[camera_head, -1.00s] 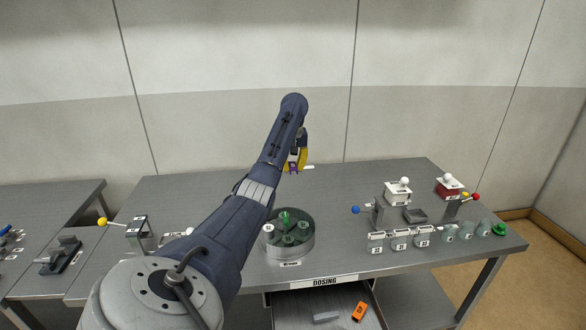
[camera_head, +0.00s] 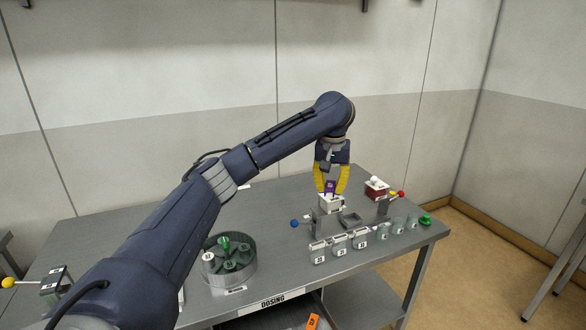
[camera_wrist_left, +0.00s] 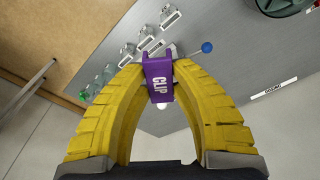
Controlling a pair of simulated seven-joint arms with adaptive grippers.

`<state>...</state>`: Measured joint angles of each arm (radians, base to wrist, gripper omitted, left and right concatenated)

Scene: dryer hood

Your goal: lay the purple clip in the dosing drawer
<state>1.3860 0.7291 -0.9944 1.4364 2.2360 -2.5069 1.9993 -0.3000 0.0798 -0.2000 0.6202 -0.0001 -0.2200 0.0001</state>
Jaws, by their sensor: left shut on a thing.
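The purple clip (camera_head: 330,187) is held between the yellow fingers of my left gripper (camera_head: 331,190), above the white-topped device on the table's right part. In the left wrist view the clip (camera_wrist_left: 158,80), lettered CLIP, sits between the fingertips of the gripper (camera_wrist_left: 160,72). The dosing drawer shows at the front under the table edge, below the DOSING label (camera_head: 272,301). Only a small part of it is in view at the bottom, with an orange thing (camera_head: 312,321) there. My right gripper is not in view.
A round tray with green-topped pieces (camera_head: 229,262) stands left of the drawer label. A blue-knobbed lever (camera_head: 295,223) and a red block with a white knob (camera_head: 376,189) stand near the gripper. Bare table lies at the back left.

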